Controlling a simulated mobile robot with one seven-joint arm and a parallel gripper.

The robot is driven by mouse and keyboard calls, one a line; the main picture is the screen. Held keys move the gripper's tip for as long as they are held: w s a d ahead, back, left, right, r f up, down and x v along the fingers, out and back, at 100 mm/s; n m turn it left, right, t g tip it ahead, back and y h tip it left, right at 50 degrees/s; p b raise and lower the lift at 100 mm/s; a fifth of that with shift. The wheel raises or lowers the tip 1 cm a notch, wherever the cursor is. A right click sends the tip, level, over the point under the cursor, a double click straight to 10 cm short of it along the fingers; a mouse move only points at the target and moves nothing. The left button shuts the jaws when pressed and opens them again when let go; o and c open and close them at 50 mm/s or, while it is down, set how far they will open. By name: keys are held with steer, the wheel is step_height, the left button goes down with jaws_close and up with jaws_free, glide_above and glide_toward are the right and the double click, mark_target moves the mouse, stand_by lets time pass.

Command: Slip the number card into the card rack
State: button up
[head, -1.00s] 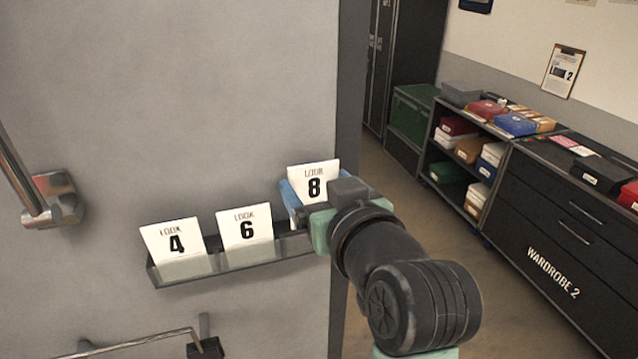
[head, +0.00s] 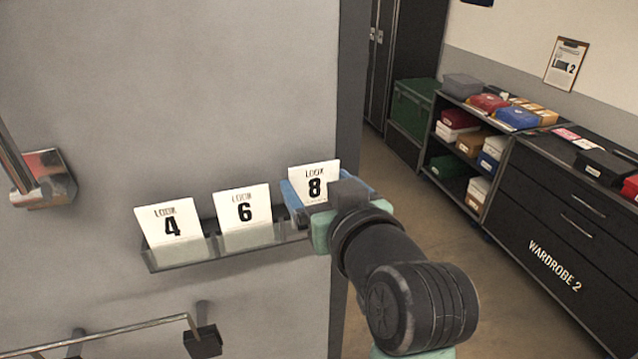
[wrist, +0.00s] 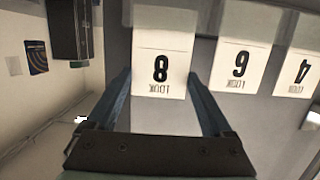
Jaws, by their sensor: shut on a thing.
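The number card (head: 317,179) is white, with "LOOK 8" in black. My gripper (head: 306,196) is shut on it, one blue finger at each side edge in the wrist view (wrist: 160,90). The card is upright at the right end of the card rack (head: 205,255), a narrow trough on the grey panel with a clear front lip. The "LOOK 4" card (head: 172,222) and the "LOOK 6" card (head: 244,208) stand in the rack to the left. My gripper hides the 8 card's lower edge in the head view, so I cannot tell how deep it sits.
The panel's right edge (head: 349,120) is just beyond my gripper. A chrome handle (head: 45,180) is at the left, and a metal rail (head: 125,335) runs below the rack. Shelves with boxes and a "WARDROBE 2" drawer unit (head: 540,200) stand at the right, across open floor.

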steer(key=o, duration=1)
steer(key=shift+o, duration=0.2)
steer(key=b+v, duration=0.4)
steer(key=v, duration=0.9)
steer(key=s+a+r+m+t+h, duration=0.1)
steer(key=a+r+t+h, duration=0.1)
steer(key=r+t, duration=0.4)
steer(key=s+a+r+m+t+h, duration=0.1)
steer(key=r+t, duration=0.5)
steer(key=r, duration=0.9)
steer(key=shift+s+a+r+m+t+h+b, duration=0.4)
steer(key=shift+a+m+h, duration=0.25)
steer(key=shift+m+h, duration=0.2)
